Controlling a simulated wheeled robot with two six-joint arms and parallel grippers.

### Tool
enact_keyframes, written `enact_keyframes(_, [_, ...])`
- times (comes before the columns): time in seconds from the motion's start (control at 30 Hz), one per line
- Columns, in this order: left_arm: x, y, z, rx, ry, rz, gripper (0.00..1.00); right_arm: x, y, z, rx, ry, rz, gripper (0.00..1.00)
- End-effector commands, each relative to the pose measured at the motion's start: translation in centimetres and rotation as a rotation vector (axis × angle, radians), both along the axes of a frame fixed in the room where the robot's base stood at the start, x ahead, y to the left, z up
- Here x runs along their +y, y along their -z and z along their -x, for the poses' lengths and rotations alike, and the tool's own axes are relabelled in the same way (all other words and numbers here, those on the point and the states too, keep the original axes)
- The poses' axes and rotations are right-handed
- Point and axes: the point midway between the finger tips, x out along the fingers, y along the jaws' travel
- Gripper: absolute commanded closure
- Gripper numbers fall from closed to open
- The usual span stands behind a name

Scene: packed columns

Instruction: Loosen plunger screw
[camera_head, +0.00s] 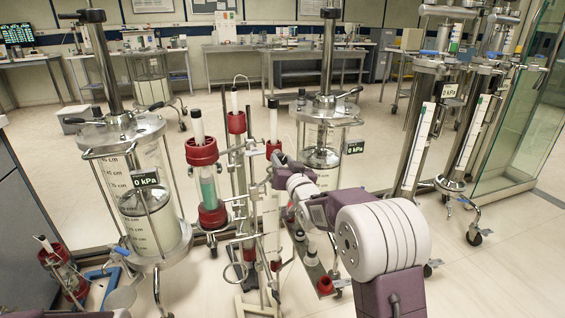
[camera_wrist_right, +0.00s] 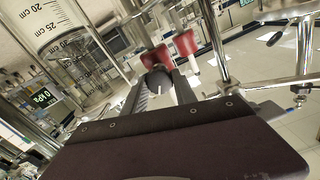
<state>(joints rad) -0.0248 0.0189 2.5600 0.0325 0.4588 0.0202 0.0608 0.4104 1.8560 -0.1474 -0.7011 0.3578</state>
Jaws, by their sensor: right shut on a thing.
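My right gripper (camera_head: 279,163) reaches in from the lower right to a slim column with a red collar (camera_head: 272,148) and a white, black-topped plunger rod (camera_head: 273,118). In the right wrist view, the gripper (camera_wrist_right: 163,88) is shut on a dark round knob (camera_wrist_right: 157,77), which appears to be the plunger screw. The knob sits just in front of a red collar (camera_wrist_right: 157,56). In the head view the knob is hidden by the gripper. My left gripper is not in view.
A large glass column (camera_head: 140,190) stands at the left, with another (camera_head: 322,140) behind the gripper. Red-capped columns (camera_head: 203,152) and (camera_head: 236,122) crowd close by. Steel columns (camera_head: 418,130) and a glass panel (camera_head: 525,100) stand at the right. Open floor lies at lower right.

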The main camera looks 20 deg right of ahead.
Motion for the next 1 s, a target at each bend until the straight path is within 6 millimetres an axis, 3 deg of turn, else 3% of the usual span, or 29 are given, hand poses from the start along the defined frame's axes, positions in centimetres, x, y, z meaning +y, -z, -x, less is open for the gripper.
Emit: enact_keyframes(1.0, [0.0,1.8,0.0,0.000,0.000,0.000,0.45,0.1,0.1,0.0,-0.016,-0.001,0.494,1.00])
